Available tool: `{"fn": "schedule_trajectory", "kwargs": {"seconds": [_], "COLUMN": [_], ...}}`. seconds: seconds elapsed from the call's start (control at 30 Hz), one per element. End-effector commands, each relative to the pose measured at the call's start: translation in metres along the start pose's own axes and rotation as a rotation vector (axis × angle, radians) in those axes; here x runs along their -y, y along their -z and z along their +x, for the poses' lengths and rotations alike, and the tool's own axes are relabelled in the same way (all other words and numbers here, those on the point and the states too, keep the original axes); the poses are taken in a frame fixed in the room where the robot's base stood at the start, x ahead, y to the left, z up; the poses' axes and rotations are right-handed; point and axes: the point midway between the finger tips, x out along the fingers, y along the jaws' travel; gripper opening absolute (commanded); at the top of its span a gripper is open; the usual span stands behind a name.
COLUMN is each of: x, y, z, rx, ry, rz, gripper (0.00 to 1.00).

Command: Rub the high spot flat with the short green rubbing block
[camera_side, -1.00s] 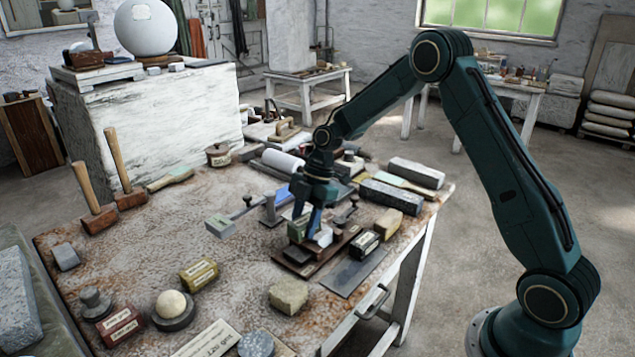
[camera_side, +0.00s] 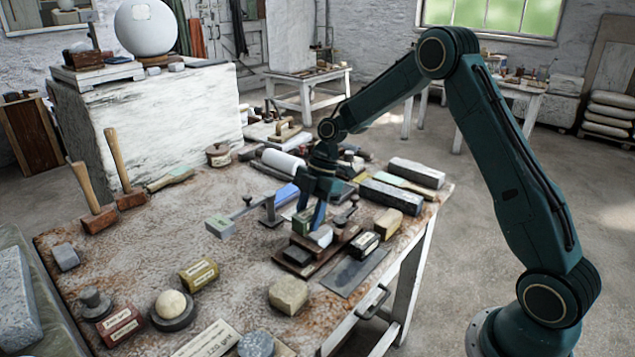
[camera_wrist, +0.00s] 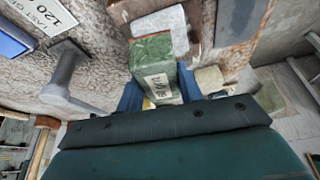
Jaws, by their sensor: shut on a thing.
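My gripper (camera_side: 310,219) is over the front right part of the workbench, with its blue fingers pointing down. It is shut on the short green rubbing block (camera_wrist: 153,62), which sits between the fingers in the wrist view and has a pale printed label. In the side view the green block (camera_side: 301,221) is partly hidden by the fingers, just above a brown wooden holder (camera_side: 332,244). I cannot tell whether it is clear of the holder. A large white plaster sphere (camera_side: 146,30) stands on the plaster plinth at the back left, with a pale squarish patch (camera_side: 141,12) near its top.
A small cream ball (camera_side: 171,304) rests on a dark round base at the front. Grey blocks (camera_side: 391,196) lie to the right and two mallets (camera_side: 124,170) stand at left. The bench's middle left is bare.

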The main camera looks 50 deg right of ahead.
Motion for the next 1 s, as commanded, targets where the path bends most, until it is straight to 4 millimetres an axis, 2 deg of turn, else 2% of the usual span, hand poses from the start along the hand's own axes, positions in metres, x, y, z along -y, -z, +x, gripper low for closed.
{"fn": "schedule_trajectory", "kwargs": {"seconds": [0.43,0.8,1.0], "x": [-0.001,-0.001,0.000], "y": [0.000,0.007,0.009], "z": [-0.004,-0.022,-0.025], "rx": [0.000,0.000,0.000], "ry": [-0.002,-0.003,-0.002], "rz": [-0.001,-0.002,-0.001], "gripper": [0.11,0.11,0.11]}}
